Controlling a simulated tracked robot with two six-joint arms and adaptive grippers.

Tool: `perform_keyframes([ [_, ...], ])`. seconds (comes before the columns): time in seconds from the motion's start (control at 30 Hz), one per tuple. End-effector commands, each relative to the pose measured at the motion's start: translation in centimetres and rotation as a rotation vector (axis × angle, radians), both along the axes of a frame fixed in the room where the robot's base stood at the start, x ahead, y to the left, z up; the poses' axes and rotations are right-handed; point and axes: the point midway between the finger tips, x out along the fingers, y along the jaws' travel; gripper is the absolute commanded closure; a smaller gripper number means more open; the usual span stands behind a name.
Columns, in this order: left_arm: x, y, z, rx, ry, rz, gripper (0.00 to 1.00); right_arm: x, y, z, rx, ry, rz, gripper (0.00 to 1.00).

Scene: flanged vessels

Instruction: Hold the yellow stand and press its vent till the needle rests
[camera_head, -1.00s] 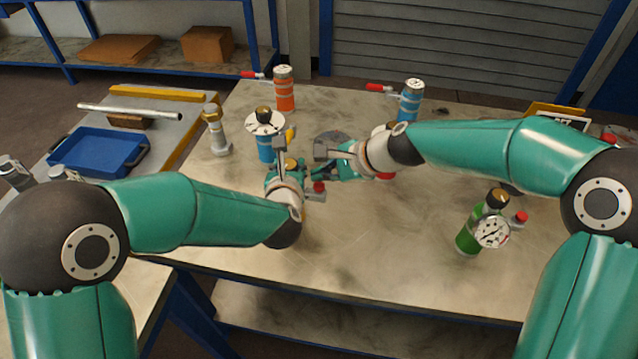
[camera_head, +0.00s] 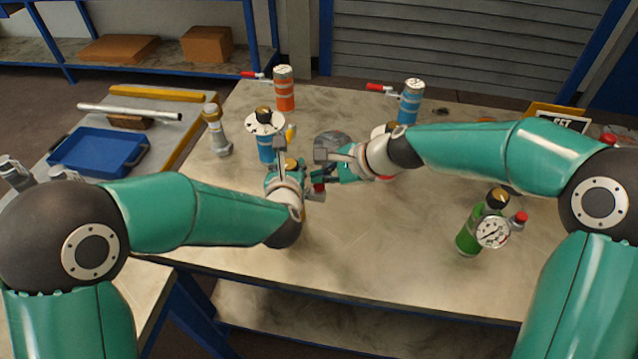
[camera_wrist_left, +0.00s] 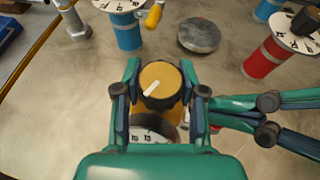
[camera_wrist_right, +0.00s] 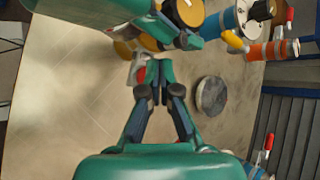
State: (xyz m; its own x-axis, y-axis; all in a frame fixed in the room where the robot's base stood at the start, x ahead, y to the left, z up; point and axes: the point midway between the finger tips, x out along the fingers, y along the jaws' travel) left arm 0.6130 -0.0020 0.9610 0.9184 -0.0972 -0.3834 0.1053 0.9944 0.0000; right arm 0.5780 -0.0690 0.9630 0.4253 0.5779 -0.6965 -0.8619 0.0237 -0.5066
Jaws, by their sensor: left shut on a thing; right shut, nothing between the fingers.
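The yellow stand (camera_wrist_left: 172,114) is upright between the fingers of my left gripper (camera_wrist_left: 161,92), which is shut on it below its yellow-topped knob (camera_wrist_left: 158,80). Its white gauge (camera_wrist_left: 150,132) shows only in part above my left wrist, and I cannot read the needle. In the head view my left gripper (camera_head: 288,176) hides most of the stand. The red vent (camera_wrist_right: 141,73) sticks out of its side. My right gripper (camera_wrist_right: 153,68) is shut and empty, its tips right beside the vent. I cannot tell whether they touch it.
A blue vessel (camera_head: 265,152) stands close behind my left gripper. A dark disc (camera_wrist_left: 199,35) lies on the table. A red vessel (camera_wrist_left: 266,60) is behind my right gripper. A green vessel with a gauge (camera_head: 468,240) stands at right. The front middle of the table is clear.

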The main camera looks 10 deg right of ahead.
Motion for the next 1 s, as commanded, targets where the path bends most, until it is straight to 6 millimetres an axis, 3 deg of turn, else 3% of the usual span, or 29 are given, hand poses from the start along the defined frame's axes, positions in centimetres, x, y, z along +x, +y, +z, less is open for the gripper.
perform_keyframes([
  [1.0,0.02,0.02,0.05,0.001,-0.001,0.001,1.0,-0.02,-0.01,-0.86,0.0,0.001,0.0,1.0],
])
